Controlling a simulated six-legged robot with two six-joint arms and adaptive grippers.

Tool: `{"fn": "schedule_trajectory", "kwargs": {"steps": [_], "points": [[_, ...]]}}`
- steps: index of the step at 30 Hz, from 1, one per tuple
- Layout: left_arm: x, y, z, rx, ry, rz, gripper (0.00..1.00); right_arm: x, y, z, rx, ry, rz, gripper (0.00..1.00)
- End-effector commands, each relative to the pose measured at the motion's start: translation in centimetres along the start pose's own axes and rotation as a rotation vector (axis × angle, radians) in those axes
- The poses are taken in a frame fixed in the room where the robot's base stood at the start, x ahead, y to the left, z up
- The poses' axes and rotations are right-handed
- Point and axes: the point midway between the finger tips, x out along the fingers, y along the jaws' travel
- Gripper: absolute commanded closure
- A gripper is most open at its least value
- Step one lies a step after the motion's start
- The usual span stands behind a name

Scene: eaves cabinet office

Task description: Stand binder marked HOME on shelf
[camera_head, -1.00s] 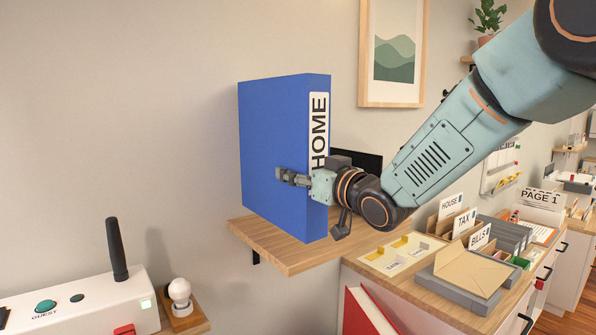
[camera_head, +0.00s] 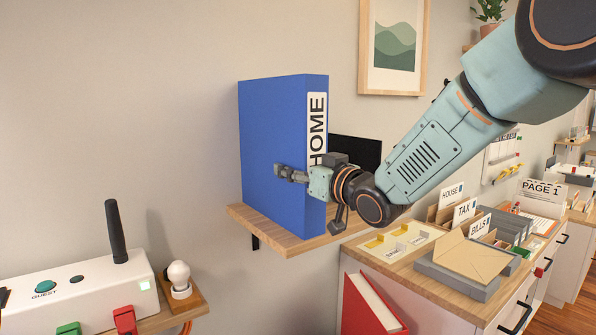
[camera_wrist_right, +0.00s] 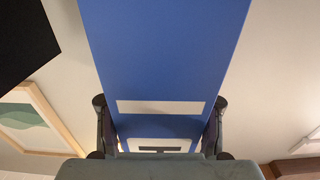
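The blue binder (camera_head: 272,140) is upright over the wooden wall shelf (camera_head: 285,245), its white HOME label (camera_head: 317,128) facing right in the head view. Its lower edge is at the shelf board; I cannot tell whether it bears on the board. My right gripper (camera_head: 292,174) is shut on the binder, one finger lying on its broad blue face. The right wrist view shows the binder (camera_wrist_right: 165,60) between both fingers. My left gripper is not in view.
A black plate (camera_head: 356,152) stands behind the binder on the shelf. A framed picture (camera_head: 394,45) hangs above. At right a cabinet top holds a tray (camera_head: 402,243) and card files (camera_head: 464,212).

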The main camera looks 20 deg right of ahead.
Motion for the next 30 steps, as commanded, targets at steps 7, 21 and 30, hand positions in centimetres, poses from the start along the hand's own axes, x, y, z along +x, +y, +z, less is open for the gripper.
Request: {"fn": "schedule_trajectory", "kwargs": {"steps": [7, 21, 30], "points": [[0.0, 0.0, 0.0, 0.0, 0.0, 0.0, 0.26, -0.1, 0.0, 0.2, 0.001, -0.006, 0.0, 0.22], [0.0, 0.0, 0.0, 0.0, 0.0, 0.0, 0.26, -1.5, 0.0, 0.4, 0.006, -0.012, 0.001, 0.22], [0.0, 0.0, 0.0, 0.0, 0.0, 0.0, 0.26, -7.0, 0.0, 0.2, 0.009, -0.007, 0.001, 0.22]]}}
